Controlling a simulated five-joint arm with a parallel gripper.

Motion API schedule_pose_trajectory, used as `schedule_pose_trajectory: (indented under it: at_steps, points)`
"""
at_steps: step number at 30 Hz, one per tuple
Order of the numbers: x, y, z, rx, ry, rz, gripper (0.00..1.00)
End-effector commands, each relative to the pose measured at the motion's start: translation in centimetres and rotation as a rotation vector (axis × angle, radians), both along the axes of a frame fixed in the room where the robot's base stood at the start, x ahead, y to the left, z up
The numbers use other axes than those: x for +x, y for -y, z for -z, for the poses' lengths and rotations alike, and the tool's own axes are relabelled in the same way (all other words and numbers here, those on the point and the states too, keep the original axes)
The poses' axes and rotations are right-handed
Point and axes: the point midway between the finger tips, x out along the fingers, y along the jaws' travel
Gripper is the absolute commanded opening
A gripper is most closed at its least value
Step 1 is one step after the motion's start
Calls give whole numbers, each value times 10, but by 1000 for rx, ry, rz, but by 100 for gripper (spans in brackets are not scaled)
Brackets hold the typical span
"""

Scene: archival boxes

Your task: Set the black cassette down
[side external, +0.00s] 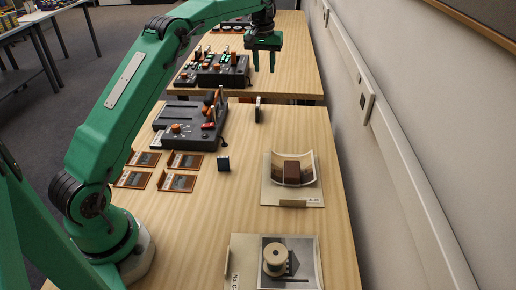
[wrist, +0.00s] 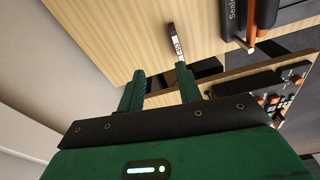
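A thin black slab with a pale label edge, which looks like the black cassette (side external: 258,110), stands upright near the far edge of the near table. It also shows in the wrist view (wrist: 176,42), just beyond my fingertips. My gripper (side external: 264,70) is open, with its two green fingers apart and nothing visible between them. In the side view it hangs above and beyond the slab. In the wrist view the gripper (wrist: 160,70) has its right fingertip close to the slab's lower end; whether they touch is unclear.
A dark control console (side external: 190,127) stands left of the slab. A small dark block (side external: 223,163) and several brown-framed plates (side external: 185,160) lie nearer. A curved holder with a brown block (side external: 292,172) and a spool (side external: 275,260) are nearer still. A wall runs along the right.

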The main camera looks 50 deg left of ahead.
Motion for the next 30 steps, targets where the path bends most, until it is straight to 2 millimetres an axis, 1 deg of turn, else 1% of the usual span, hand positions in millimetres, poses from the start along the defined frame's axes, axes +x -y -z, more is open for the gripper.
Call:
schedule_pose_trajectory:
  at_steps: [1,6,11,15,20,24,26,30]
  points:
    - [-6,8,-13,5,12,18,35]
    - [-27,30,-45,17,45,74,35]
    - [-52,50,-71,30,77,127,35]
    - [-77,68,-90,41,105,173,35]
    - [-110,87,-106,53,135,225,35]
    - [-140,102,-116,65,163,270,35]
    - [-153,109,-119,70,174,291,35]
    - [-186,122,-122,81,202,335,35]
